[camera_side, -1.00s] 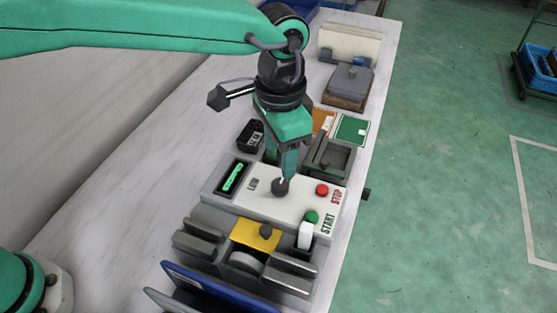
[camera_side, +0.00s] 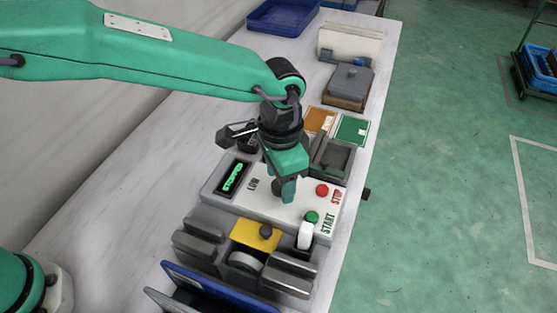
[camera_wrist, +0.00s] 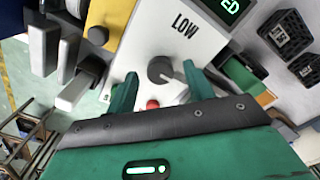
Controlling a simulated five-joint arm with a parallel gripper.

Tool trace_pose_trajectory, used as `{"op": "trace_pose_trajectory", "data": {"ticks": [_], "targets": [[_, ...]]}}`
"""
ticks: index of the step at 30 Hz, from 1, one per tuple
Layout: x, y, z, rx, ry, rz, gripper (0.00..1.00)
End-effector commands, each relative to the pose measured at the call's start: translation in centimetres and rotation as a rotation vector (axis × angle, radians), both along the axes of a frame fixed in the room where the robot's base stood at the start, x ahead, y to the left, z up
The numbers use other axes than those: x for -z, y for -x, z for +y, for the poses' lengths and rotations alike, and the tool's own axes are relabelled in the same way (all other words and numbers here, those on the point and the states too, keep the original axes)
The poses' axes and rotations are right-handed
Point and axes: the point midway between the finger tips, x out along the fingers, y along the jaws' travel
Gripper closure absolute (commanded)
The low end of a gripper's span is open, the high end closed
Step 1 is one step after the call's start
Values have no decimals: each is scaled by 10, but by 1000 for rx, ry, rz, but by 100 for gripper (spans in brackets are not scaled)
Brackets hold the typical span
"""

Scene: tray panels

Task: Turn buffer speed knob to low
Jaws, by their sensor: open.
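The buffer speed knob (camera_wrist: 160,70) is a round dark grey dial on the white control panel (camera_side: 258,205). In the wrist view it lies below the printed word LOW, with a light mark on its lower right side. My gripper (camera_wrist: 160,78) is open, with one green finger on either side of the knob. I cannot tell whether either finger touches it. In the side view my gripper (camera_side: 286,192) is low over the panel and hides most of the knob. The LOW label (camera_side: 252,184) shows left of it.
A red STOP button (camera_side: 322,190) and a green START button (camera_side: 312,217) are to the right. A display (camera_side: 233,178) with green lettering is at the left. A yellow-plated fixture (camera_side: 256,233) stands in front. An open grey box (camera_side: 333,157) stands behind.

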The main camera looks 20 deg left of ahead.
Motion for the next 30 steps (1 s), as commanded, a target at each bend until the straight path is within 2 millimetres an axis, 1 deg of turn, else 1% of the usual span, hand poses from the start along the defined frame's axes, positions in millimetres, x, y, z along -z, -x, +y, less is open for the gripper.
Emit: {"op": "trace_pose_trajectory", "data": {"ticks": [3,11,12,14,15,17,18,19,30], "targets": [[5,0,0,0,0,0,48],[6,0,0,0,0,0,48],[6,0,0,0,0,0,50],[6,0,0,0,0,0,62],[6,0,0,0,0,0,69],[6,0,0,0,0,0,81],[6,0,0,0,0,0,89],[6,0,0,0,0,0,92],[6,0,0,-37,1,-1,92]]}}
